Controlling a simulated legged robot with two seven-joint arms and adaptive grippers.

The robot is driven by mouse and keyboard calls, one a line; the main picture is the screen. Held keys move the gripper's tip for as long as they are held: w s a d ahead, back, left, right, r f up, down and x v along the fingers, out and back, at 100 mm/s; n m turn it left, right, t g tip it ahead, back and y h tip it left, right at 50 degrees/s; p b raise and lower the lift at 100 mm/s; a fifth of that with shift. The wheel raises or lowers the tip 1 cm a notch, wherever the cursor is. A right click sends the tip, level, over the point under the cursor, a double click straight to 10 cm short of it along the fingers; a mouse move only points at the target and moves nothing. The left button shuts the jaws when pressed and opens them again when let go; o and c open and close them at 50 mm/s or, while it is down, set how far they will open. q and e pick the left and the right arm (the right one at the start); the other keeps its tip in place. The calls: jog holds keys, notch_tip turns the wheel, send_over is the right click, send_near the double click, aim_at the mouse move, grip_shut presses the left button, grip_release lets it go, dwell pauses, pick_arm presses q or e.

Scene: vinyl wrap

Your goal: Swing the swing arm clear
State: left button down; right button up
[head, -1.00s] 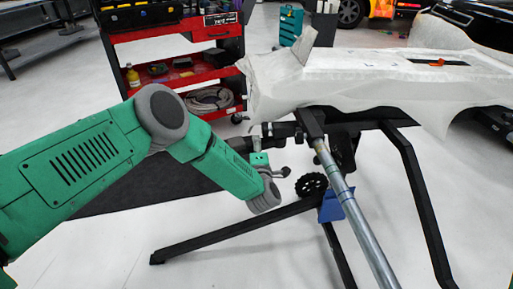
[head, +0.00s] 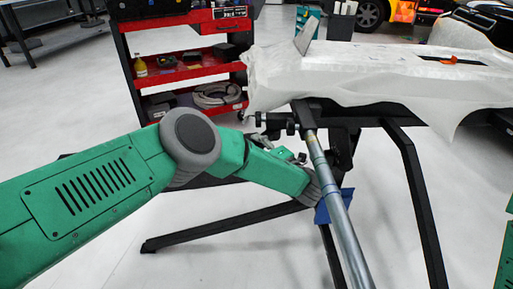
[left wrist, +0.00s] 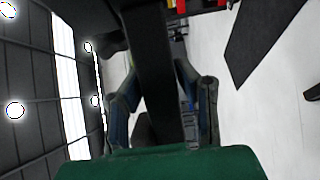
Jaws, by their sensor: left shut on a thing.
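A silver metal tube (head: 335,200) runs from a black bracket under the wrapped panel (head: 380,75) down towards the front. The black stand (head: 415,190) with splayed legs carries the panel. My left arm (head: 282,170) reaches in from the left, its wrist end beside the tube at the stand. I cannot tell surely whether this bar is the swing arm.
A red tool cart (head: 185,75) stands behind at left. Part of my right arm (head: 506,240) shows at the right edge.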

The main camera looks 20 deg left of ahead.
pick_arm(q)
jog(key=shift+d+f, duration=0.25)
jog(key=shift+d, duration=0.05)
jog(key=c, duration=1.2)
grip_release()
jog(key=shift+r, duration=0.1)
jog(key=shift+a, duration=0.2)
